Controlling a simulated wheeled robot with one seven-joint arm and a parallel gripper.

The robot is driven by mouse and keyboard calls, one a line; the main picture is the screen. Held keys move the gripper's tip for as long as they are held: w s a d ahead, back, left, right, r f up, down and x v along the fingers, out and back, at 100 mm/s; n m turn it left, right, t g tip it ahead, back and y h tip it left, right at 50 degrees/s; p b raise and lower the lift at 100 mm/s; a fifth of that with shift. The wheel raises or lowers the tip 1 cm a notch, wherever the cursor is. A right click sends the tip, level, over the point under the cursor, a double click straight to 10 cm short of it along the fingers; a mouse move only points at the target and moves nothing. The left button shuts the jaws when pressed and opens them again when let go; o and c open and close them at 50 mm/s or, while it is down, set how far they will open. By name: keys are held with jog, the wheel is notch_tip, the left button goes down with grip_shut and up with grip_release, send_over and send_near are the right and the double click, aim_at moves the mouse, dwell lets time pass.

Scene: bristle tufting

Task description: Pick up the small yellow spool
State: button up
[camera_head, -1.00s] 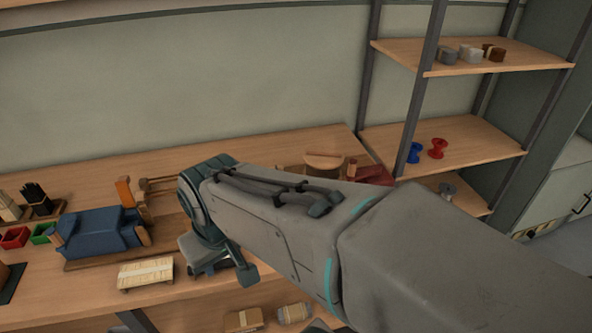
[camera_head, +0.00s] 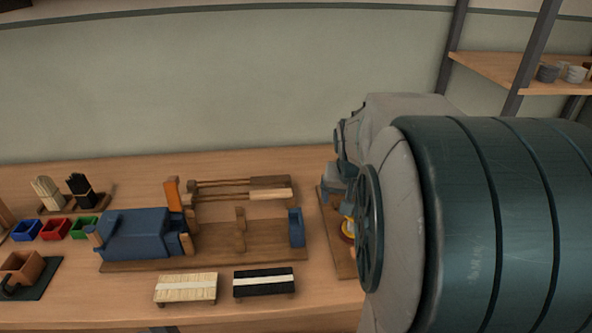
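A small yellow thing (camera_head: 347,228), likely the yellow spool, shows in the head view beside the left edge of my arm. A little red shows at its lower edge. It is on or just above a wooden board (camera_head: 334,246) on the bench, and my arm hides part of it. A grey end part of my arm, likely my gripper (camera_head: 338,185), is just above it. The fingertips are too small and covered to read, so I cannot tell whether they hold the spool.
A blue machine (camera_head: 138,234) on a wooden base stands left of centre. Two brush blocks, pale (camera_head: 186,289) and black (camera_head: 264,282), lie in front. Small blue, red and green bins (camera_head: 55,229) are farther left. My arm blocks the right side. A shelf (camera_head: 490,70) stands back right.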

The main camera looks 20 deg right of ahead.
jog(key=shift+m, duration=0.5)
jog(key=w+d+f, duration=0.1)
jog(key=f, duration=0.2)
jog(key=w+d+f+b, duration=0.1)
jog(key=d+f, duration=0.1)
jog(key=f, duration=0.1)
jog(key=w+d+f, duration=0.1)
jog(key=d+f, duration=0.1)
jog(key=f, duration=0.1)
jog(key=shift+w+d+b, duration=0.1)
jog(key=shift+w+b, duration=0.2)
jog(key=shift+b, duration=0.1)
jog(key=shift+w+d+r+b+x, duration=0.1)
jog(key=shift+w+d+b+x, duration=0.05)
jog(key=shift+x, duration=0.75)
jog(key=shift+w+d+r+b+x, duration=0.1)
jog(key=shift+b+x, duration=0.05)
jog(key=shift+x, duration=0.8)
jog(key=shift+w+d+b+x, duration=0.15)
jog(key=shift+x, duration=0.75)
jog(key=c, duration=1.1)
